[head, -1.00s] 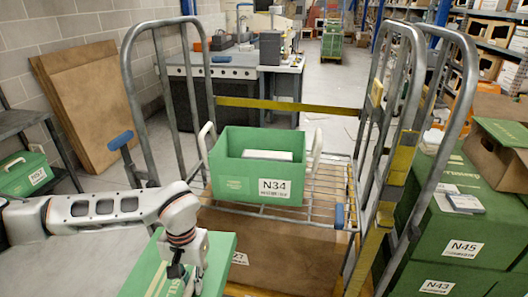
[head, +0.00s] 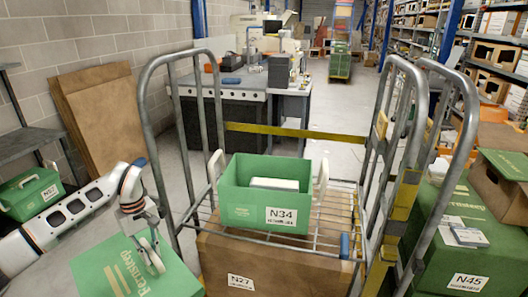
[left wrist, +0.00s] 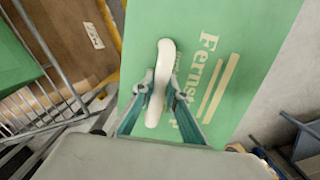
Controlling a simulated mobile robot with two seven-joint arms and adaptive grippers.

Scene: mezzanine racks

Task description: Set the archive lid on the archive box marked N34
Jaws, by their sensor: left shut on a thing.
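The open green archive box N34 (head: 238,205) stands upright on the wire shelf of a roll cage, with white handles at its sides and a pale item inside. The green archive lid (head: 98,268), printed with a maker's name, is at the lower left of the head view, left of and nearer than the box, apart from it. My left gripper (head: 152,260) is shut on the lid's white handle. The left wrist view shows its fingers (left wrist: 158,88) on either side of this handle, with the lid (left wrist: 262,35) beneath. My right gripper is not in view.
The roll cage's tubular frame (head: 158,120) rises at the box's left, with another upright frame (head: 400,150) at its right. A brown carton N27 (head: 275,268) sits below the shelf. Green boxes, one marked N45 (head: 425,255), stand right. Another green box (head: 32,193) is far left.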

